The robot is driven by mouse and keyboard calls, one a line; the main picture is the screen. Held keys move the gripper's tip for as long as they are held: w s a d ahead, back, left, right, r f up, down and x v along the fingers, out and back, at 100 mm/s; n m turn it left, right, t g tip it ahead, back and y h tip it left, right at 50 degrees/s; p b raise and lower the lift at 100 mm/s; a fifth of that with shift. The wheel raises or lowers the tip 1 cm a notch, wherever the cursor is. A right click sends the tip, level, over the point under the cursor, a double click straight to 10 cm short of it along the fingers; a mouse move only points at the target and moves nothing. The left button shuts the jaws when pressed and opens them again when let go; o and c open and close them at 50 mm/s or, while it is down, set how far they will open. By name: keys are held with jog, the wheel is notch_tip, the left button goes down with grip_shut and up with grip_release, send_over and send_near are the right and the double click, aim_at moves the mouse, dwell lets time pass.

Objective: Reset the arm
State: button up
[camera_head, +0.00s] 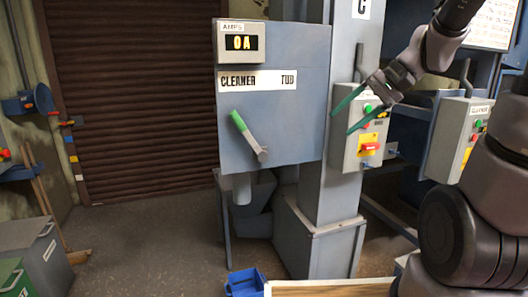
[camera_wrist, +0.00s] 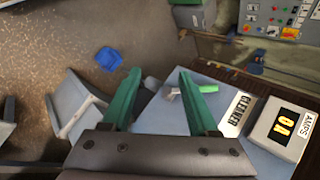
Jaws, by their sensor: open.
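My gripper (camera_head: 340,115) is at the upper right in the head view, in front of the grey column and apart from the cabinet. Its two green fingers are spread and hold nothing. In the wrist view my gripper (camera_wrist: 157,85) is open, with the blue-grey cabinet (camera_wrist: 165,115) beyond and below the fingers. The cabinet, labelled CLEANER TUB, has a lever with a green handle (camera_head: 239,122) tilted up to the left. The AMPS display (camera_head: 241,43) reads 0A.
A grey control box (camera_head: 350,150) with coloured buttons and a red-yellow switch is close by my gripper. A second similar box (camera_head: 458,140) is further right. A blue bin (camera_head: 246,283) sits on the floor.

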jog(key=s+d+r+t+h, duration=0.4)
jog(key=s+d+r+h, duration=0.1)
jog(key=s, duration=0.3)
jog(key=shift+r+t+h, duration=0.4)
jog(key=shift+r+h, duration=0.05)
jog(key=shift+h, duration=0.35)
